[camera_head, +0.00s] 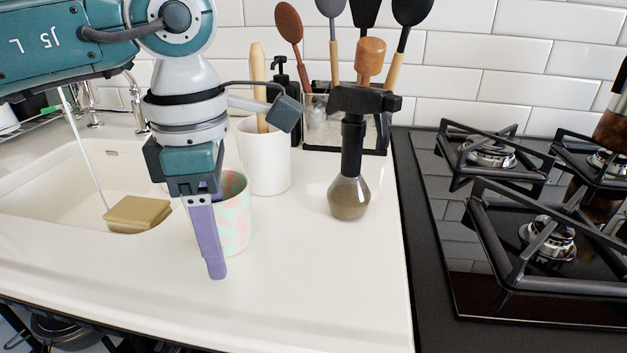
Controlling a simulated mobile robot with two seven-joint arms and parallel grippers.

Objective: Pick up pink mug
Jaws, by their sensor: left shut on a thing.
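The pink mug (235,217) has a mottled pink and pale green surface. It stands upright on the white counter, just right of the sink. My left gripper (211,262) comes down from above at the mug's left side and is shut on it. The mug's left part is hidden behind the gripper, and I see no handle. My right gripper is not in view.
A white utensil pot (265,165) stands close behind the mug. A sponge (138,214) lies by the sink (60,185). The front counter is clear.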

